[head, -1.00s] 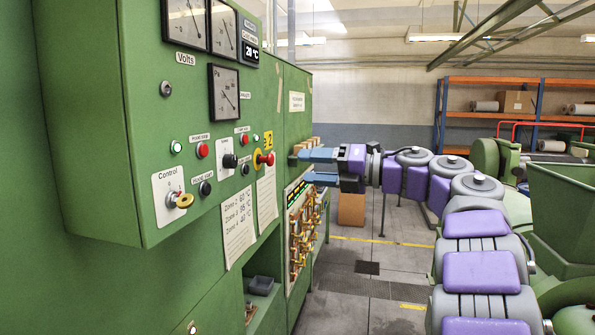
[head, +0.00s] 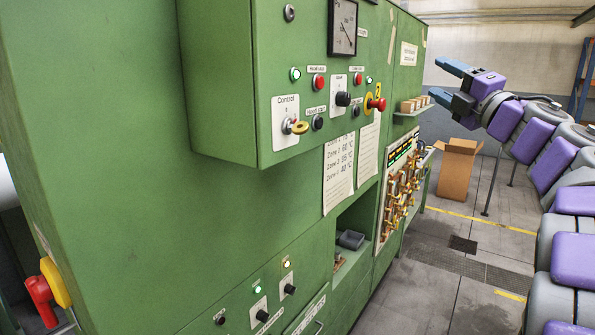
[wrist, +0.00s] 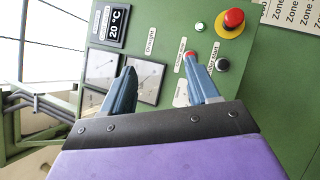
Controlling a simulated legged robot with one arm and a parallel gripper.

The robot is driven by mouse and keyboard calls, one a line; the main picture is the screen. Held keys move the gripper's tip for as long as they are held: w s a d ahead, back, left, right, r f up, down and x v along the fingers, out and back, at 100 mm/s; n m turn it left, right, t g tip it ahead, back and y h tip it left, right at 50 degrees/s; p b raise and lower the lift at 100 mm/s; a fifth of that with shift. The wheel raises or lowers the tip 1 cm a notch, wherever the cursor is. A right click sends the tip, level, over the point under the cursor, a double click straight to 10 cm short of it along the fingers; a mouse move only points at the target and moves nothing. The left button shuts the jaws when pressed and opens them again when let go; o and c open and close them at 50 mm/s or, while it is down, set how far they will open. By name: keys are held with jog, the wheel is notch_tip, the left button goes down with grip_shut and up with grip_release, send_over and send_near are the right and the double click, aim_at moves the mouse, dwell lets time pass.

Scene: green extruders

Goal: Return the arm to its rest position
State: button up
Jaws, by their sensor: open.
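My gripper (head: 444,83) shows at the upper right of the head view, at the end of my purple and grey arm. Its two blue fingers are spread and empty, pointing left toward the green control cabinet. A gap of floor and wall shows between the fingers and the cabinet's far end. In the wrist view my gripper (wrist: 163,87) has its fingers apart with nothing between them. The green panel face lies beyond them, with gauges, a red button and a red emergency stop (wrist: 233,19). The arm is stretched forward and bent along the right side.
The green cabinet (head: 120,150) fills the left, with a protruding control box (head: 220,80). A red and yellow switch (head: 45,290) is at lower left. A small shelf (head: 413,107) juts from the cabinet. A cardboard box (head: 457,172) stands behind. Grey floor (head: 420,300) is open between cabinet and arm.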

jog(key=s+d+f+m+g+h+b, duration=0.1)
jog(key=s+d+f+m+h+b, duration=0.15)
jog(key=f+m+h, duration=0.65)
jog(key=s+d+f+m+g+h+b, duration=0.1)
jog(key=d+f+m+h+b, duration=0.3)
jog(key=f+m+h, duration=0.45)
jog(key=s+a+f+m+g+y+b, duration=0.1)
jog(key=s+f+m+g+b, duration=0.2)
jog(key=f, duration=0.7)
jog(key=s+a+f+m+g+y, duration=0.15)
jog(key=s+f+m+g, duration=0.35)
jog(key=f, duration=0.5)
jog(key=s+a+f+g+y+b, duration=0.1)
jog(key=s+a+f+g, duration=0.15)
jog(key=s+f, duration=0.35)
jog(key=s+a+f+g+y+b, duration=0.1)
jog(key=s+a+f+b, duration=0.2)
jog(key=f, duration=0.5)
jog(key=s+a+f+g+y+b, duration=0.1)
jog(key=s+a+f+g, duration=0.1)
jog(key=s+a+f, duration=0.3)
jog(key=s+a+f+g+y+b, duration=0.1)
jog(key=s+a+f+g, duration=0.2)
jog(key=s, duration=0.8)
jog(key=s+a+f+g+y+b, duration=0.1)
jog(key=s+a+f+g+y, duration=0.1)
jog(key=s+a+f, duration=0.5)
jog(key=shift+s+f+g, duration=0.65)
jog(key=shift+s, duration=0.25)
jog(key=shift+a, duration=0.1)
